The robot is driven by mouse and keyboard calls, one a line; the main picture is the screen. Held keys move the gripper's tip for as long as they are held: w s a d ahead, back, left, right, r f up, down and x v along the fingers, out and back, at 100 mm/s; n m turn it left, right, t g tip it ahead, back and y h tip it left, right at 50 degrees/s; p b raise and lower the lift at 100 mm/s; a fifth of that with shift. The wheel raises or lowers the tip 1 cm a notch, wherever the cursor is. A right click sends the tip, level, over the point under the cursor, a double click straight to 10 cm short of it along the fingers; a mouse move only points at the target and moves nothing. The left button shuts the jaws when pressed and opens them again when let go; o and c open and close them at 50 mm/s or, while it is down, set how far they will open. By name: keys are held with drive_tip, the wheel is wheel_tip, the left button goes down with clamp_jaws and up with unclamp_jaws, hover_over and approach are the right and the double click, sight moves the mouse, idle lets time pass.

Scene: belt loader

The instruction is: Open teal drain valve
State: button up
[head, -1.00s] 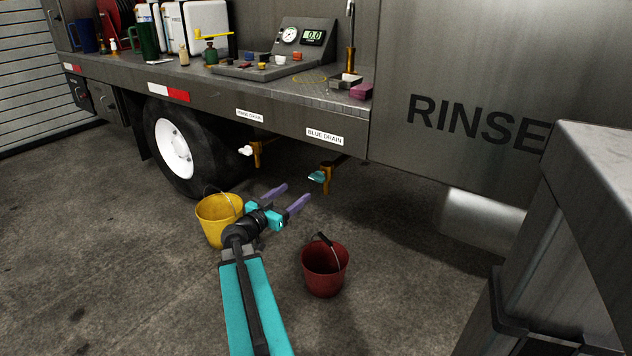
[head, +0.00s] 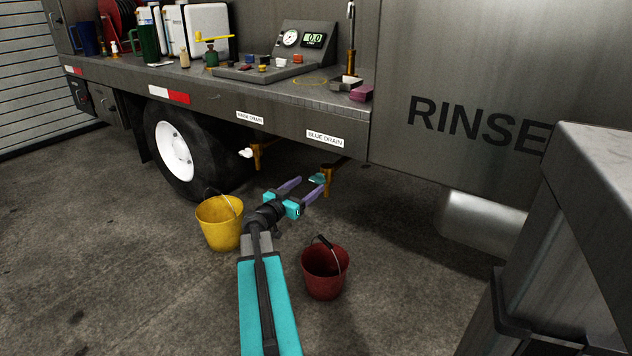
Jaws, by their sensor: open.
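The drain valve with the teal handle (head: 317,178) hangs on a brass body (head: 328,180) under the truck bed, below the "BLUE DRAIN" label (head: 325,139). The handle points to the left of the body. My gripper (head: 304,187) is open, its two purple fingers pointing up and to the right. The right fingertip is close to the teal handle and partly overlaps it in the picture; I cannot tell whether they touch. The left finger is left of the handle. Nothing is between the fingers that I can make out.
A second brass valve with a white handle (head: 246,153) hangs to the left. A yellow bucket (head: 218,224) stands left of my gripper, a red bucket (head: 325,273) below it on the floor. The truck bed edge (head: 205,102) and wheel (head: 175,152) are close behind.

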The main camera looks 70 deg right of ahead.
sight(315, 180)
drive_tip(key=shift+x, duration=3)
drive_tip(key=c, duration=1.1)
